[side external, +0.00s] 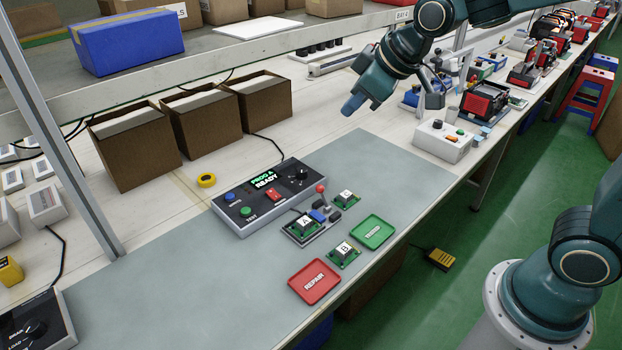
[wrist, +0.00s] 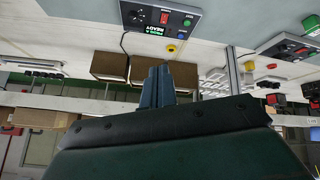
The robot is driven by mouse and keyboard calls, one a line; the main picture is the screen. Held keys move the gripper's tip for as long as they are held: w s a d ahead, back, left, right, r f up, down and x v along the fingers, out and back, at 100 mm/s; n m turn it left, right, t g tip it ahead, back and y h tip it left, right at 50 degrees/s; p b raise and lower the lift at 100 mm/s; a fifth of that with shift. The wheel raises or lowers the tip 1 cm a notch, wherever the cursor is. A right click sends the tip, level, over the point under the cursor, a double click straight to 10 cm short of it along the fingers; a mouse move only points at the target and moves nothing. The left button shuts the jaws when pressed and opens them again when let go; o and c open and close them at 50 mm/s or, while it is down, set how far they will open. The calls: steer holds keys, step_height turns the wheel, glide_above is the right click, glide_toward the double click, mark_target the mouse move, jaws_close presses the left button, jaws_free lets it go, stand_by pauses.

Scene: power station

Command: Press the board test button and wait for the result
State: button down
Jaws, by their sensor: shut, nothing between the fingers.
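The dark test console (side external: 262,194) lies on the grey mat, its display (side external: 264,178) reading "PROG A READY". It has a blue button, a green button (side external: 246,212) labelled TEST, a red switch and a black knob. In front of it a board marked A (side external: 305,222) sits in a fixture with a red-knobbed lever (side external: 321,189). Boards B (side external: 344,252) and another (side external: 345,199) lie beside it. My gripper (side external: 348,108) is shut and empty, above the bench beyond the console. The wrist view shows the shut fingers (wrist: 158,85) and the console (wrist: 160,18) upside down, apart from them.
A red REPAIR tray (side external: 314,282) and a green tray (side external: 372,233) lie at the mat's front edge. Several cardboard boxes (side external: 201,123) stand behind the console, near a yellow tape roll (side external: 206,180). A white control box (side external: 443,140) stands right of the mat. The mat's left part is clear.

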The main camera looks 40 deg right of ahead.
steer(key=w+a+f+n, duration=0.2)
steer(key=w+a+f, duration=0.1)
steer(key=w, duration=0.3)
steer(key=w+a+f+n, duration=0.1)
steer(key=w+a+f, duration=0.1)
steer(key=w+f, duration=0.3)
steer(key=n+t+y, duration=0.1)
steer(key=n+t, duration=0.1)
steer(key=n, duration=0.2)
glide_above(250, 213)
step_height(250, 213, down, 12)
steer(key=shift+f, duration=4.35)
steer(key=shift+f, duration=0.85)
steer(key=shift+r, duration=0.85)
